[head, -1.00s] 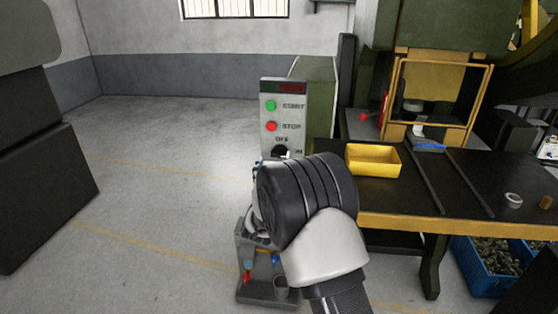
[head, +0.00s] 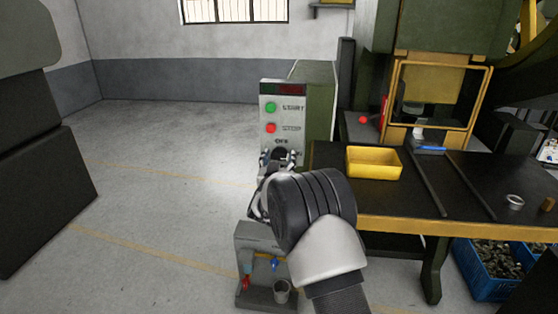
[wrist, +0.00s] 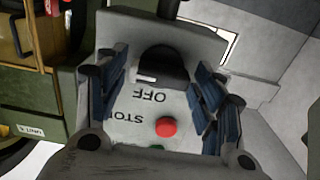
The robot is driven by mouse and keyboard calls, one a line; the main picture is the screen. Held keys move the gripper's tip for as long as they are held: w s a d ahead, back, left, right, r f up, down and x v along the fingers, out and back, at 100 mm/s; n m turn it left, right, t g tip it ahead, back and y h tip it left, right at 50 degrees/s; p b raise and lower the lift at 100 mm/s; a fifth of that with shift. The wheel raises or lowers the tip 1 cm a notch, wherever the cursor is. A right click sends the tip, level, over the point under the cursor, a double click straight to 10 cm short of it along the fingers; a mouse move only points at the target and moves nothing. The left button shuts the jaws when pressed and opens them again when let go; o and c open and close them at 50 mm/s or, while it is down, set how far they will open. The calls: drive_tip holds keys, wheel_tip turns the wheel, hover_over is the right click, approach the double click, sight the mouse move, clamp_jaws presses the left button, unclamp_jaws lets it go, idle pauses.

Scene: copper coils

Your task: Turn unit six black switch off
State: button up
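The grey control box (head: 296,92) stands left of the press table, with a green START button (head: 271,107) and a red STOP button (head: 271,128) above the black switch (head: 280,152). My gripper (head: 278,159) is open in front of the switch, one finger to each side. In the wrist view, the black knob (wrist: 163,66) sits between the open fingers (wrist: 160,84), with gaps on both sides. The OFF label there appears upside down below the knob, and a white mark shows on the knob's lower left. The ON label is hidden.
The press table (head: 440,222) lies to the right, with a yellow bin (head: 373,163) near its left edge. A grey stand (head: 258,243) with small coloured parts is below my gripper. A blue crate (head: 490,268) is under the table.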

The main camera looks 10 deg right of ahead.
drive_tip(key=c, duration=0.7)
drive_tip(key=shift+n, duration=0.3)
drive_tip(key=n+p, duration=0.2)
drive_tip(key=n, duration=0.1)
drive_tip(key=shift+r, duration=0.1)
drive_tip(key=n+p, duration=0.1)
drive_tip(key=n, duration=0.3)
drive_tip(key=shift+p, duration=0.35)
drive_tip(key=n+p, duration=0.2)
drive_tip(key=n, duration=0.3)
drive_tip(key=n+p, duration=0.1)
drive_tip(key=n, duration=0.4)
drive_tip(key=shift+p, duration=0.4)
drive_tip(key=shift+n, duration=0.3)
